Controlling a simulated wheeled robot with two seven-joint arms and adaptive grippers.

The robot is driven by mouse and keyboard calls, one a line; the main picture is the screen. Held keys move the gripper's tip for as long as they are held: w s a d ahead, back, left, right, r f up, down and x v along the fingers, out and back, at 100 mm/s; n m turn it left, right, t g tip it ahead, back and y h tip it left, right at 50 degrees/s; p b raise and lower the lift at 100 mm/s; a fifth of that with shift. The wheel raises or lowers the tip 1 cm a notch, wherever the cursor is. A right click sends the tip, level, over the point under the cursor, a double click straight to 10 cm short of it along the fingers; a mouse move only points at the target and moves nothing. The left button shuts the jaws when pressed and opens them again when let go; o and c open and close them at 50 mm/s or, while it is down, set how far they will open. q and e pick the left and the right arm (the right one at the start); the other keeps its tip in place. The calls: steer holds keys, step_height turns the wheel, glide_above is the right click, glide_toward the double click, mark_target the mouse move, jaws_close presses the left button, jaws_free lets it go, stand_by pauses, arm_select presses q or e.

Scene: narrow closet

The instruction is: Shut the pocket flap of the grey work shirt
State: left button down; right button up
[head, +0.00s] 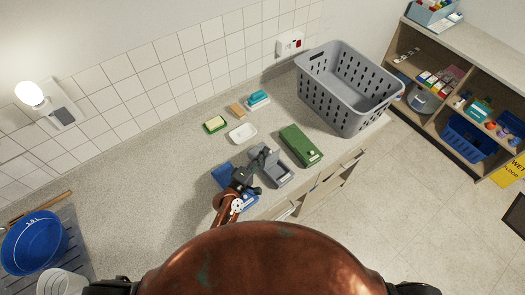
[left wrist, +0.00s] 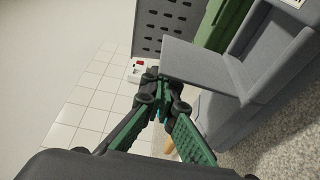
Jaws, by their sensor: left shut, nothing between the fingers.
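The grey work shirt (head: 281,173) is a folded block on the counter. In the left wrist view its body (left wrist: 275,85) fills the right side. Its pocket flap (left wrist: 200,66) stands open, sticking out from the body as a flat grey panel. My left gripper (head: 259,170) is at the shirt's left side in the head view, partly covering it. In the left wrist view the left gripper's fingers (left wrist: 160,90) are together and empty, close to the flap's outer edge. I cannot tell whether they touch it. My right gripper is not in view.
A green folded shirt (head: 301,145) lies right of the grey one; a blue one (head: 222,173) lies left, partly under my arm. A grey laundry basket (head: 345,112) stands behind right. A white dish (head: 242,134) and a green soap dish (head: 215,125) lie toward the wall.

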mark_target(270, 157)
arm_select(q)
steer(key=shift+s+d+r, duration=0.15)
steer(key=shift+s+d, duration=0.4)
steer(key=shift+s, duration=0.15)
steer(key=shift+s+d+m+h, duration=0.3)
steer(key=shift+s+d+m, duration=0.2)
steer(key=shift+m, duration=0.3)
steer(key=shift+s+d, duration=0.3)
steer(key=shift+s, duration=0.1)
